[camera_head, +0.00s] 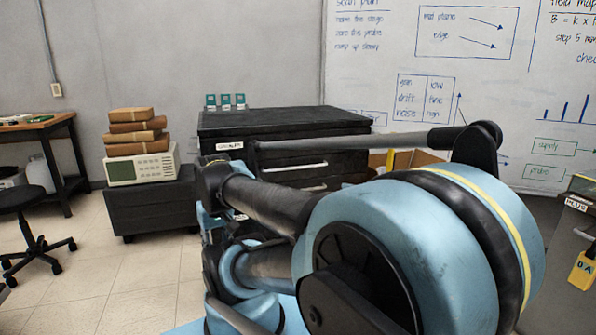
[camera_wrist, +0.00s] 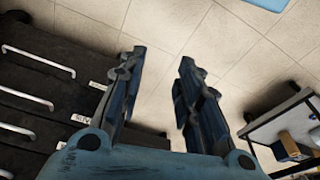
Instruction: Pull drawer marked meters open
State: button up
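A black drawer cabinet (camera_head: 285,125) stands behind my arm in the head view, with pale bar handles (camera_head: 295,166) on its front. A white label (camera_head: 230,146) sits at its upper left, too small to read surely. In the wrist view the drawer fronts (camera_wrist: 60,95) fill the left side, with several pale handles (camera_wrist: 28,98) and small white labels (camera_wrist: 83,118) partly hidden by my gripper. I cannot tell which drawer is marked meters. My gripper (camera_wrist: 160,62) is open and empty, its fingers apart over the floor, beside the drawer fronts. My arm hides part of the cabinet.
A black chair (camera_head: 28,235) and a desk (camera_head: 40,125) stand further left. A whiteboard (camera_head: 460,70) is behind. Tiled floor (camera_head: 120,275) is clear at front left.

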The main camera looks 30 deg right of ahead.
jog(key=w+d+r+m+t+y, duration=0.25)
jog(key=w+d+r+m, duration=0.2)
jog(key=w+d, duration=0.45)
jog(key=w+d+r+m+t+y, duration=0.2)
jog(key=w+d+r+m+y, duration=0.25)
jog(key=w, duration=0.75)
jog(key=w+d+m+t+h, duration=0.15)
jog(key=d+m+t, duration=0.35)
jog(key=d, duration=1.3)
jog(key=s+d+f+m+t+h, duration=0.15)
jog(key=s+d, duration=0.25)
jog(key=d, duration=0.5)
jog(key=s+d+m+t+h, duration=0.2)
jog(key=s+d+t, duration=0.15)
jog(key=d, duration=0.45)
jog(key=w+a+f, duration=0.2)
jog(key=w+f, duration=0.1)
jog(key=w, duration=1.3)
jog(key=shift+a+f+g, duration=0.2)
jog(key=shift+g, duration=0.25)
jog(key=shift+n, duration=0.25)
jog(key=shift+c, duration=0.2)
